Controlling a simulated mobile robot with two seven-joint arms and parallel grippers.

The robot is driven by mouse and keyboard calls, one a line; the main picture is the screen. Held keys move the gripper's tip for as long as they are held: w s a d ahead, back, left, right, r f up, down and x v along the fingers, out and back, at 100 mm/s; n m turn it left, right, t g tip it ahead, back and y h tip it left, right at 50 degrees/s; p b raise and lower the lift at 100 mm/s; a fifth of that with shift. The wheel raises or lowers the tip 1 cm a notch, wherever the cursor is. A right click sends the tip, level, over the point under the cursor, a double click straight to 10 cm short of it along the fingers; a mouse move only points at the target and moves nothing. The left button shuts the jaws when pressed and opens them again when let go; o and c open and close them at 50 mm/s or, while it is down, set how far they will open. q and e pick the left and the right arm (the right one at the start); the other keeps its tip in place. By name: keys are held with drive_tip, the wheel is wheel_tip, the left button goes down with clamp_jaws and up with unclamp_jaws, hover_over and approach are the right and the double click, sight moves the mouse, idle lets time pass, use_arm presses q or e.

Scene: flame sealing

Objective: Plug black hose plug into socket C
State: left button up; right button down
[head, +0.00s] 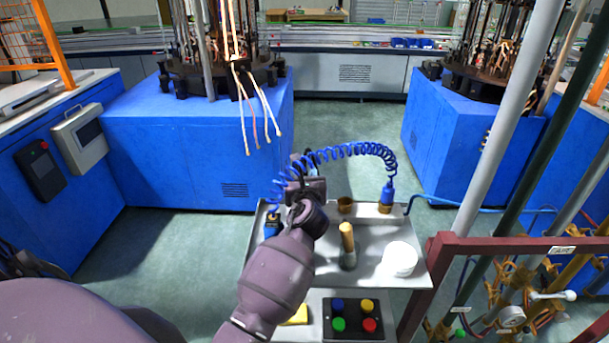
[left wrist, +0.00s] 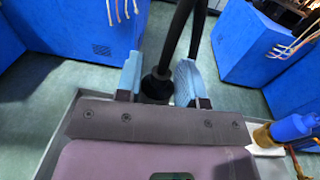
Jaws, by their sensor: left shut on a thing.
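The black hose plug (left wrist: 156,86) sits between the light blue fingers of my left gripper (left wrist: 158,82) in the left wrist view. Its black hose (left wrist: 178,32) runs up and away from the jaws. In the head view my left gripper (head: 308,168) is over the back edge of the grey tray, and the plug is mostly hidden by my wrist. A brass fitting (head: 345,204) stands open at the tray's back edge, right of the gripper. I cannot read any socket letter, so I cannot tell which is socket C. My right gripper is not in view.
A coiled blue hose (head: 350,149) arches behind the gripper to a blue plug (head: 388,192) at the tray's back right. A brass-topped cylinder (head: 347,240) and white round container (head: 400,258) are on the grey tray (head: 376,224). A button box (head: 354,318) is in front.

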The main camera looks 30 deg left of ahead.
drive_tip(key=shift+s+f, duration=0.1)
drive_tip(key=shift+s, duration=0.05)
use_arm(q)
drive_tip(key=shift+f, duration=0.25)
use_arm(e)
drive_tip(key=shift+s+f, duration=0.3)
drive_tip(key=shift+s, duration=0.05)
use_arm(q)
drive_tip(key=shift+f+b, duration=0.3)
drive_tip(key=shift+f, duration=0.1)
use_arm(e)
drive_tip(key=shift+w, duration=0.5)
use_arm(q)
drive_tip(key=shift+f, duration=0.2)
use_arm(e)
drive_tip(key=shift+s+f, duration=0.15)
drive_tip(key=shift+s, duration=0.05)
use_arm(q)
drive_tip(key=shift+f, duration=0.15)
drive_tip(key=o, duration=1)
drive_tip(key=shift+o, duration=0.2)
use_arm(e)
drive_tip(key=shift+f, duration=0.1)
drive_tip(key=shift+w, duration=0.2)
